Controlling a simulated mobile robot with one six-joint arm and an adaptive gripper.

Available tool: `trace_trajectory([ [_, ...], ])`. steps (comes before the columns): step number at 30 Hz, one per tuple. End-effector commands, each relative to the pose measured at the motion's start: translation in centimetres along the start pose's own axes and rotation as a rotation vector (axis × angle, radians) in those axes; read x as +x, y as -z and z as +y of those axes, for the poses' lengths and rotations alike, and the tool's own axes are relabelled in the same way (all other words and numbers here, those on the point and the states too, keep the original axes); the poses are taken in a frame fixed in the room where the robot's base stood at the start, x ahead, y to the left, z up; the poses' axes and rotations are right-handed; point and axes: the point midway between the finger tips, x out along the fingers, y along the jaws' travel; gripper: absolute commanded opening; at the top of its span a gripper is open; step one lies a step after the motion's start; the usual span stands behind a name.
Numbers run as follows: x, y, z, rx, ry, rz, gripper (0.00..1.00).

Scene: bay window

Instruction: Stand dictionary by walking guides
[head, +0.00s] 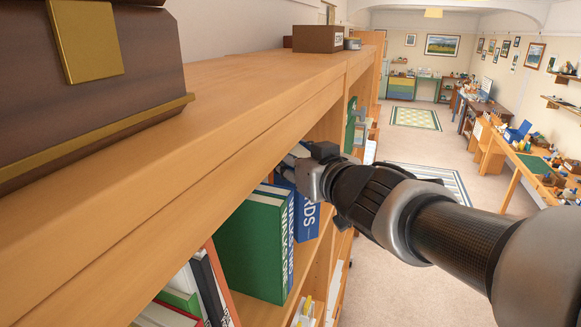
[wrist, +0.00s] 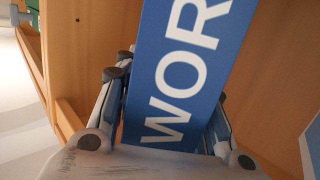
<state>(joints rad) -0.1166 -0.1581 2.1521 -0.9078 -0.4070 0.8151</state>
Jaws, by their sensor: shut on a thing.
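The dictionary is a blue book (head: 308,220) with white letters ending in "RDS" on its spine; in the wrist view its spine (wrist: 185,75) reads "WOR". My gripper (head: 291,164) reaches into the shelf from the right. In the wrist view its fingers (wrist: 165,105) lie on both sides of the dictionary and are shut on it. The walking guides seem to be the upright green book (head: 252,243) and the thinner blue book (head: 290,240) beside it, just left of the dictionary. Whether the dictionary touches them or the shelf board is hidden.
The wooden bookcase top (head: 235,85) runs above my gripper. Several leaning books (head: 207,290) stand at the lower left. A brown box (head: 318,38) and a dark chest (head: 85,85) sit on top. More books (head: 351,125) stand farther along. The carpeted floor at right is open.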

Motion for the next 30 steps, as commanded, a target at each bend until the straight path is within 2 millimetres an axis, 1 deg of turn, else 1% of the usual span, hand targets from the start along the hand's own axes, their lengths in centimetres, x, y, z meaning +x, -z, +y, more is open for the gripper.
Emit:
trace_trajectory([
  [1, 1.0, 0.3, 0.0, 0.000, 0.001, 0.004, 0.00],
  [3, 1.9, 0.6, 0.0, -0.001, 0.001, 0.004, 0.00],
  [8, 3.0, 0.8, 0.0, -0.001, 0.000, 0.006, 0.00],
  [11, 4.0, 0.7, 0.0, -0.001, 0.001, 0.004, 0.00],
  [12, 4.0, -0.3, 0.0, 0.001, 0.000, 0.004, 0.00],
  [15, 4.1, -1.9, 0.0, 0.001, -0.001, 0.002, 0.00],
  [18, 4.2, -2.5, 0.0, 0.000, 0.000, 0.005, 0.00],
  [26, 4.2, -2.5, 0.0, -0.001, -0.001, 0.006, 0.00],
  [30, 4.3, -2.9, 0.0, -0.001, -0.001, 0.006, 0.00],
])
